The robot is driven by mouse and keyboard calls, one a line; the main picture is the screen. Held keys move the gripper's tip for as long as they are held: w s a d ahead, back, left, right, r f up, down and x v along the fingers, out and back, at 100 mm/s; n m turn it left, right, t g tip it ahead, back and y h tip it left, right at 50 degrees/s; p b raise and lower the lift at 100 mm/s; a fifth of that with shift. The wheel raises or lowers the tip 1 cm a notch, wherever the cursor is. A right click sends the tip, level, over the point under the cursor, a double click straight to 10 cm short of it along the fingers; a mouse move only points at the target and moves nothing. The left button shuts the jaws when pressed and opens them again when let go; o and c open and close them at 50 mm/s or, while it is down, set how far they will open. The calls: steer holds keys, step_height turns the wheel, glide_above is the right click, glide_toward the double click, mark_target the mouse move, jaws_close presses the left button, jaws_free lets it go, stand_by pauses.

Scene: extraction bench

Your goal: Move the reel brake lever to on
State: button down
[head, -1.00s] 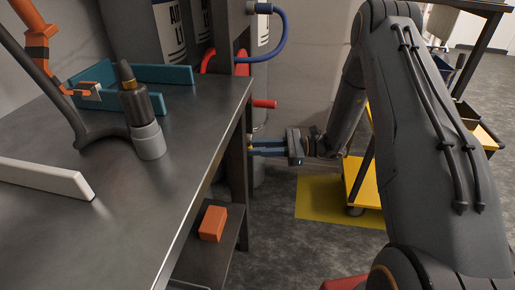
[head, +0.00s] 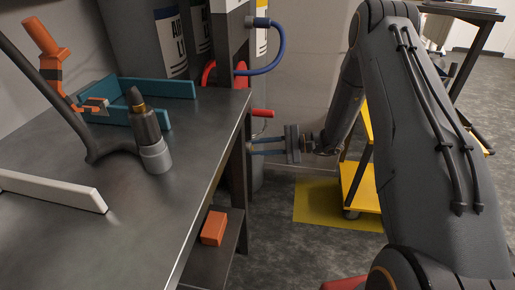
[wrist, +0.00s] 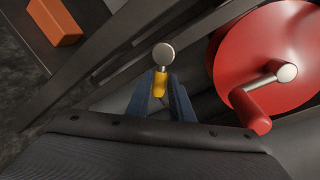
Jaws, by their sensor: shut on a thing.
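The reel brake lever shows in the wrist view as a yellow grip (wrist: 160,82) with a round silver knob (wrist: 163,55). My gripper (wrist: 160,92) has its blue fingers shut on the yellow part, with the knob just beyond the tips. In the head view my gripper (head: 262,146) is beside the bench's right edge, below a red crank handle (head: 262,113). The lever is not clear there. The red reel (wrist: 232,60) is right of my fingers in the wrist view, with its crank handle (wrist: 250,110) close by. The lever's base is hidden.
The metal bench (head: 100,235) fills the left, holding a teal tray (head: 165,88) and a dark tool in a grey holder (head: 154,157). An orange block (head: 214,228) lies on a lower shelf. A blue hose (head: 280,50) curves above my gripper. A yellow cart (head: 360,188) stands behind my arm.

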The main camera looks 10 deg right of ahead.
steer(key=shift+w+d+r, duration=0.1)
stand_by(0.5)
steer(key=c, duration=1.6)
jaws_free()
steer(key=shift+o, duration=0.2)
steer(key=v, duration=0.7)
steer(key=shift+d+p, duration=0.35)
steer(key=shift+r, duration=0.15)
